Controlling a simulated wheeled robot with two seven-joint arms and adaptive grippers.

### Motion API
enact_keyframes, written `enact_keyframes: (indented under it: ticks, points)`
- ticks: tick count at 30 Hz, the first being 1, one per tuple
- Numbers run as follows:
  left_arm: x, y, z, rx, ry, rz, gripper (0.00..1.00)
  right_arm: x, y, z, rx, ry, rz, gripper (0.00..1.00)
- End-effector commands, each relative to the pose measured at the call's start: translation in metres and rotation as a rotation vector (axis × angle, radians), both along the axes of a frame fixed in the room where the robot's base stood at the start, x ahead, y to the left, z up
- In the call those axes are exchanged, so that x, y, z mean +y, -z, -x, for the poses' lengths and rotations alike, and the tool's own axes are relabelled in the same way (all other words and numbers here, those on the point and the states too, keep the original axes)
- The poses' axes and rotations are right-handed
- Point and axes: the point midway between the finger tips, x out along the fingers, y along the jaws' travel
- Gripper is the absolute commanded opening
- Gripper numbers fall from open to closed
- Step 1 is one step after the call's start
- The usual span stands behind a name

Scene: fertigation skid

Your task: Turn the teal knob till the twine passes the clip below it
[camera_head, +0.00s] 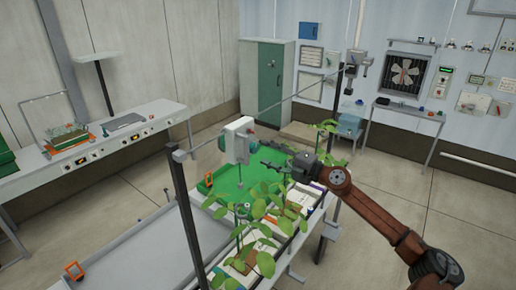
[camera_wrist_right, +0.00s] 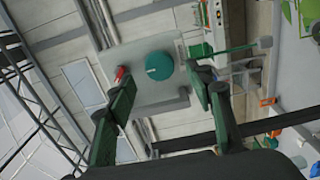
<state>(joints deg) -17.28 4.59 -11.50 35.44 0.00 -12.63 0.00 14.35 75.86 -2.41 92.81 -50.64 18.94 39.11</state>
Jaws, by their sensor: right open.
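A white box (camera_head: 239,136) hangs on a rail above the green tray, with teal round parts on its left and right sides. The teal knob (camera_head: 253,146) is on the side facing my right gripper (camera_head: 272,156). In the right wrist view the teal knob (camera_wrist_right: 158,66) shows face-on against the box (camera_wrist_right: 140,50), between the open fingers and ahead of them. I see no contact. A small red part (camera_wrist_right: 121,75) shows by the left finger. A thin line hangs below the box toward the plants; the twine's mark and the clip are too small to tell. My left gripper is out of view.
Leafy plants (camera_head: 265,215) stand in the trough under the box, beside a green tray (camera_head: 235,182). A dark post (camera_head: 185,215) holds the rail at the left. A grey bench (camera_head: 125,262) is at lower left. Open floor lies at the right.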

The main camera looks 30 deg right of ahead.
Motion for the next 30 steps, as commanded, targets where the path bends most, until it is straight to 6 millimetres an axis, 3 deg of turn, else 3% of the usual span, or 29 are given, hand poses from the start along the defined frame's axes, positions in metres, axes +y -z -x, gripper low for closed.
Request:
enact_keyframes:
  ticks: [9, 22, 30]
  points:
    - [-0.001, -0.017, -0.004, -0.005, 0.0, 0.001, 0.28, 0.014, -0.003, -0.036, -0.002, 0.002, -0.004, 0.48]
    - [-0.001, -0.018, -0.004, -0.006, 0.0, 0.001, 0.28, 0.017, 0.0, -0.044, 0.001, 0.002, -0.003, 0.48]
    - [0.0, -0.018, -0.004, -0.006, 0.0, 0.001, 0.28, 0.017, 0.0, -0.044, 0.001, 0.002, -0.002, 0.3]
